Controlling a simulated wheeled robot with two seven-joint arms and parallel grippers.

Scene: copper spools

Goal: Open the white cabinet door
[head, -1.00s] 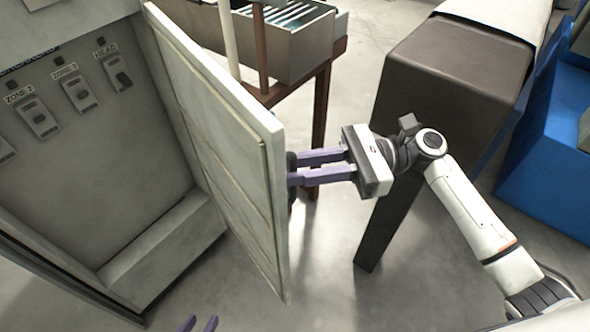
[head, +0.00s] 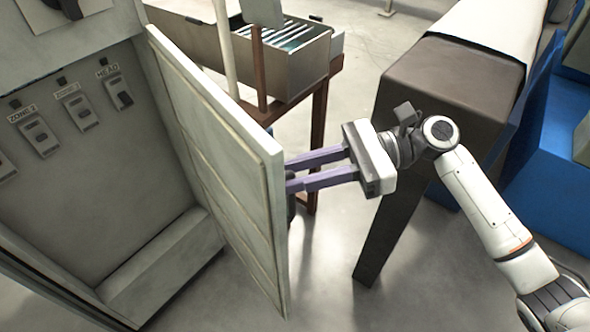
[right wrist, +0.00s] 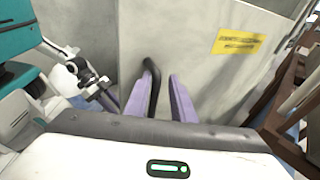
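The white cabinet door (head: 225,165) stands swung wide open in the head view, and the cabinet interior (head: 100,185) shows to its left. My right gripper (head: 288,178) is at the door's outer face, its purple fingers pointing left and spread apart. In the right wrist view, the black door handle (right wrist: 153,75) stands between the fingers (right wrist: 160,95). It is close to the left finger, with a gap to the right one. In the head view the fingertips and most of the handle are hidden behind the door's edge.
Labelled switches (head: 77,106) line the cabinet's back wall. A brown-framed stand (head: 319,115) with a metal bin (head: 285,60) is behind the door. A dark block-like table (head: 455,75) and a blue unit (head: 550,165) stand right. Floor shows between the door and the dark table.

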